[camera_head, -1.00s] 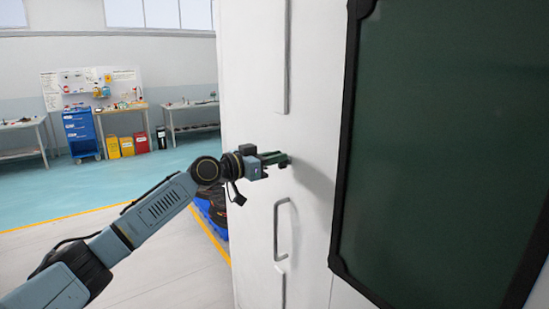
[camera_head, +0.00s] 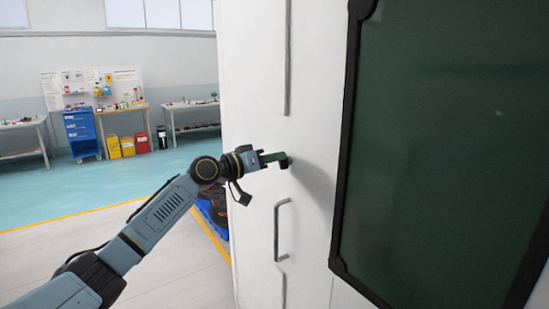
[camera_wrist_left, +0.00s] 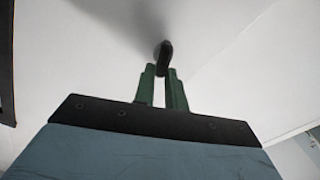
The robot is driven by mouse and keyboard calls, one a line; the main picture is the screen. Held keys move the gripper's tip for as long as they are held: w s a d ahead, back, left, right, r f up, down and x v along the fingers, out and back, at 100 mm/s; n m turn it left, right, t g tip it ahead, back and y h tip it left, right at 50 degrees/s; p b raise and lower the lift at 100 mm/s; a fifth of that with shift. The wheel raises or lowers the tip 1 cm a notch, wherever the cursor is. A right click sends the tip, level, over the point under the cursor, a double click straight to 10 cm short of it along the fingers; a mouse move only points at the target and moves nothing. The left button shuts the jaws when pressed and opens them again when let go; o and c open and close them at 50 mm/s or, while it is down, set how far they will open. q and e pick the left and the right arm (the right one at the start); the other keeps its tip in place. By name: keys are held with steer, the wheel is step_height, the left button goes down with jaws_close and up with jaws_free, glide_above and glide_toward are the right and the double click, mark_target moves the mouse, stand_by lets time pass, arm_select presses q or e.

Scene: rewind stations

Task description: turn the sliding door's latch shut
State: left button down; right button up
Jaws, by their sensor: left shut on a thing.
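The sliding door's latch (camera_wrist_left: 164,52) is a small dark knob on the white door face. My left gripper (camera_head: 283,157) is level with it, above the door handle, with its green fingers pointing at the door. In the left wrist view the green fingertips (camera_wrist_left: 163,72) are closed about the lower end of the latch. In the head view the latch (camera_head: 288,161) shows only as a dark bit at the fingertips. The white sliding door (camera_head: 255,70) has a grey bar handle (camera_head: 278,230) below the gripper. My right gripper does not show.
A large dark green window (camera_head: 440,150) with a black frame is to the right. Behind, at the left, stand a blue cart (camera_head: 80,132), coloured bins (camera_head: 127,146) and workbenches. A blue crate (camera_head: 212,215) stands low beside the door. The floor at the left is clear.

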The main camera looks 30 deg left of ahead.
arm_select(q)
steer(key=shift+w+a+f+n+p, duration=0.2)
steer(key=shift+n+p, duration=0.7)
steer(key=shift+n, duration=1.2)
steer(key=shift+s+a+f+n+p, duration=0.1)
steer(key=shift+f+n+p, duration=0.15)
steer(key=shift+n+p, duration=1.3)
steer(key=shift+w+a+f+n+p, duration=0.15)
steer(key=shift+f+n+p, duration=0.15)
steer(key=shift+n, duration=2.35)
steer(key=c, duration=1.4)
jaws_free()
steer(key=shift+c, duration=0.2)
steer(key=shift+s, duration=0.1)
steer(key=b+v, duration=0.3)
steer(key=v, duration=1)
steer(key=shift+s, duration=0.2)
